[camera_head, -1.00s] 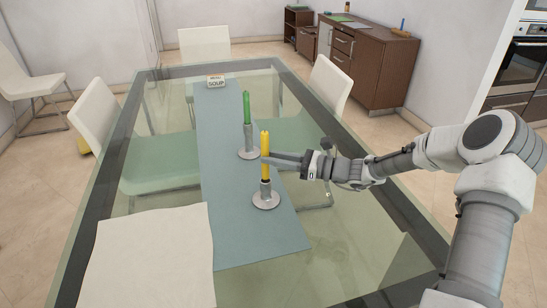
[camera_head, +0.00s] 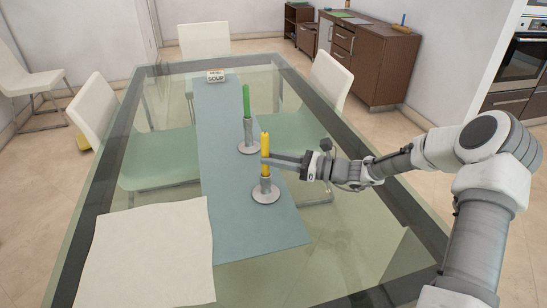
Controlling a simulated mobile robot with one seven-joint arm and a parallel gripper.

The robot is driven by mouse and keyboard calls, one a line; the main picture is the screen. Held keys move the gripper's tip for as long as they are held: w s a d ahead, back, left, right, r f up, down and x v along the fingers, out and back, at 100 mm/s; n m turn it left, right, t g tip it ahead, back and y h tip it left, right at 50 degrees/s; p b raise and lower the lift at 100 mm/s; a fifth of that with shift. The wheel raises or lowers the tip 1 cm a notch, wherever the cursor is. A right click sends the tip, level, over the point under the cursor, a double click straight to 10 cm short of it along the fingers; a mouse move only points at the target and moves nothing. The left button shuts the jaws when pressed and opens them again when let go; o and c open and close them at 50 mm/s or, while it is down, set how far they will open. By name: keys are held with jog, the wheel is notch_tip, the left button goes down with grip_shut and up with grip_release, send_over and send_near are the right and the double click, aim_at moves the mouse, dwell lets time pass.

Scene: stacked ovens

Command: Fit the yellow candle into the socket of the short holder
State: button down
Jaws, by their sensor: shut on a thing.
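The yellow candle (camera_head: 265,141) stands upright in the middle of the table. My gripper (camera_head: 268,160) reaches in from the right and is shut on it at about mid-height. The short holder (camera_head: 265,196), grey with a round base, stands directly under the candle. The candle's lower end meets the top of the holder's socket; how deep it sits inside is hidden. A green candle (camera_head: 246,101) stands upright in another grey holder (camera_head: 248,146) just behind and to the left.
The holders stand on a blue-grey runner (camera_head: 270,236) along the glass table (camera_head: 330,255). A small "SOUP" sign (camera_head: 216,77) stands at the far end. A cream cloth (camera_head: 150,255) lies at the near left. White chairs surround the table.

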jog(key=shift+f+b, duration=0.5)
jog(key=shift+f, duration=0.6)
jog(key=c, duration=0.6)
grip_release()
jog(key=shift+c, duration=0.2)
jog(key=shift+d, duration=0.1)
jog(key=p+v, duration=0.2)
jog(key=v, duration=1.5)
jog(key=shift+d+p, duration=0.15)
jog(key=shift+p, duration=0.15)
jog(key=shift+s+d, duration=0.1)
